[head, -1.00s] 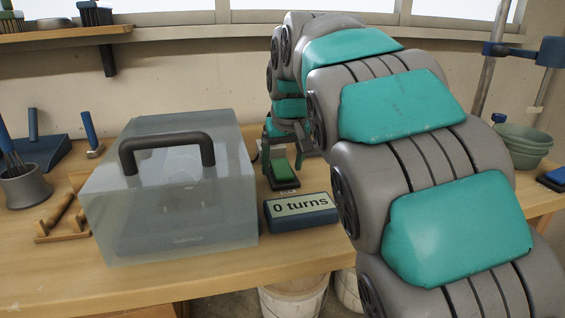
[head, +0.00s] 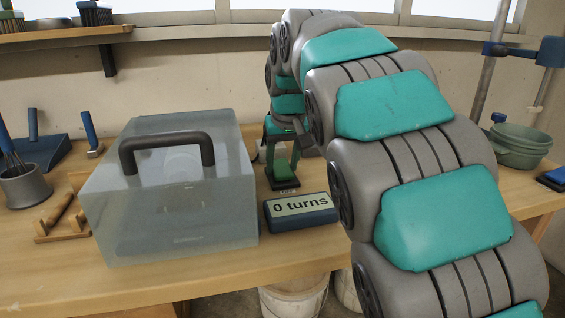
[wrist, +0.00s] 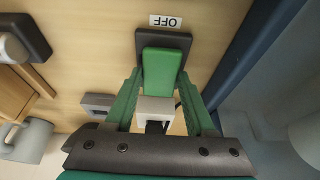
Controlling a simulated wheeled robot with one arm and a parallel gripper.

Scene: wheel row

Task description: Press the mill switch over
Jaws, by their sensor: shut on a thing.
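The mill switch is a green rocker (head: 285,173) on a dark base, on the bench to the right of the clear box. In the wrist view the rocker (wrist: 162,66) stands at top centre, with an upside-down OFF label (wrist: 165,21) beyond its base. My gripper (head: 283,158) is at the switch, pointing down. In the wrist view its green fingers (wrist: 160,78) lie along both sides of the rocker and are shut on it. A grey block between the fingers hides the rocker's near end. The display (head: 301,211) in front reads "0 turns".
A translucent box (head: 180,220) with a dark handle stands close left of the switch. My arm covers the right side of the bench. Green bowls (head: 520,146) stand behind it. A wooden stand (head: 62,215), a grey pot (head: 25,186) and a blue dustpan are at the left.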

